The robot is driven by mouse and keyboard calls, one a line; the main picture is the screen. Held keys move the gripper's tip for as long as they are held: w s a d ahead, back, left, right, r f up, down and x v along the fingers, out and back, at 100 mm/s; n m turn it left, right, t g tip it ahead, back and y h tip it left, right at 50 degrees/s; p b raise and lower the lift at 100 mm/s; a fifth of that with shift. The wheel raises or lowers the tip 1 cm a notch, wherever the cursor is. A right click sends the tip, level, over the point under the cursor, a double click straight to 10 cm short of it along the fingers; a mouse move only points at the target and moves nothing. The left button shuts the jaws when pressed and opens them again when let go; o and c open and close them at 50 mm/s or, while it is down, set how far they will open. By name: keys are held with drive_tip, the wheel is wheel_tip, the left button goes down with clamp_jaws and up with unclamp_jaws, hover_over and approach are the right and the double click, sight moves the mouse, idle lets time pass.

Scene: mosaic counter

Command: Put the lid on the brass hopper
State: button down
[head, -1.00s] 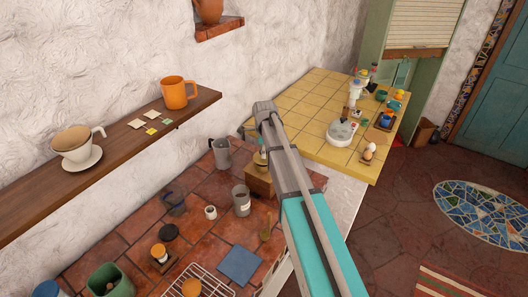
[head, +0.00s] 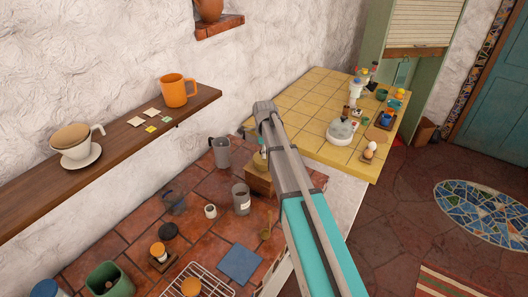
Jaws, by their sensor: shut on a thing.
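The brass hopper (head: 259,160) sits on top of a small wooden box (head: 257,183) on the red-brown tiled counter. My arm passes just right of it and covers part of the box's right side. My gripper is not in view; the far end of the arm hides whatever lies behind it. I cannot make out the lid for certain.
A grey jug (head: 220,153), a grey canister (head: 241,200) and a small white cup (head: 210,211) stand near the hopper. A blue square (head: 239,264) and wire rack (head: 207,281) lie in front. The wooden shelf (head: 120,158) overhangs at left. The yellow tiled counter (head: 300,123) is behind.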

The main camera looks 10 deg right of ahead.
drive_tip(key=shift+f, duration=0.1)
idle(0.6)
drive_tip(key=shift+c, duration=1)
unclamp_jaws()
drive_tip(key=shift+o, duration=1)
drive_tip(key=shift+r, duration=0.2)
drive_tip(key=shift+r+p, duration=3.35)
drive_tip(key=shift+p, duration=0.1)
